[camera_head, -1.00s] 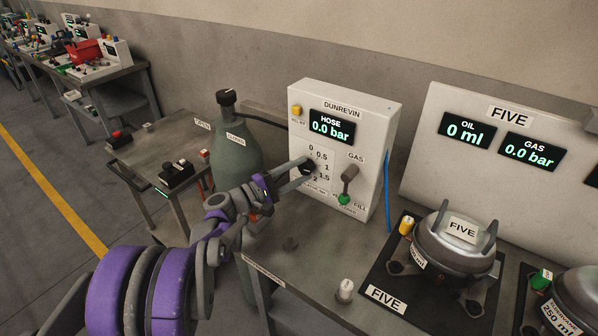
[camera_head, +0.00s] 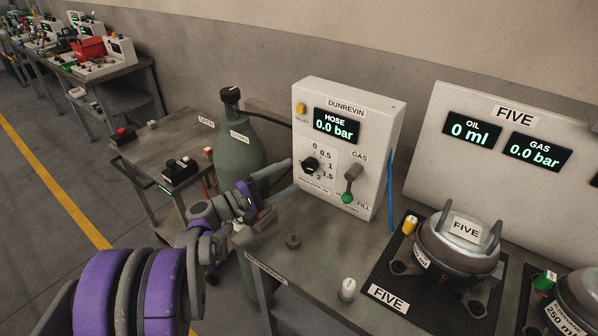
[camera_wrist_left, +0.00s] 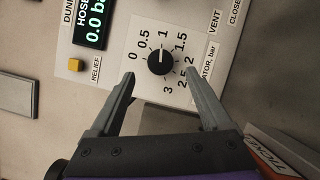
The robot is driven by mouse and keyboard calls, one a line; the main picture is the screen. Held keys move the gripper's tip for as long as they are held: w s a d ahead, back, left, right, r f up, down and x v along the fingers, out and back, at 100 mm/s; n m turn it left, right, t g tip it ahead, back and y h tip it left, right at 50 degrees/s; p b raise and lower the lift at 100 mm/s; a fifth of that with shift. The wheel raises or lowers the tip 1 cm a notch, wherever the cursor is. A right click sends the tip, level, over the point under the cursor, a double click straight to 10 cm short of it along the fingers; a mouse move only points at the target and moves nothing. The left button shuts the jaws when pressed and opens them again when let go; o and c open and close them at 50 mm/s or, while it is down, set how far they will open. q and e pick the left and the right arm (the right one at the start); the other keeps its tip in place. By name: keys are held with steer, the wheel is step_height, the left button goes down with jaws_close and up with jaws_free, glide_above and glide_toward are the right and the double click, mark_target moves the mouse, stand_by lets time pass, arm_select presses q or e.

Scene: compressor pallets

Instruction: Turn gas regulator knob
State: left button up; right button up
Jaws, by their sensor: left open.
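The black round regulator knob (camera_head: 311,164) is on the front of the white DUNREVIN panel (camera_head: 372,150), inside a printed scale from 0 up to 3 bar. The HOSE display (camera_head: 335,126) reads 0.0 bar. My right gripper is not in view.
A green gas cylinder (camera_head: 238,152) stands behind my left arm. The panel also carries a yellow RELIEF button (camera_head: 301,108) and a green-tipped GAS lever (camera_head: 350,186).

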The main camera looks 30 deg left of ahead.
arm_select(q)
steer(key=v, duration=0.5)
steer(key=shift+s+a, duration=0.1)
steer(key=shift+s, duration=0.2)
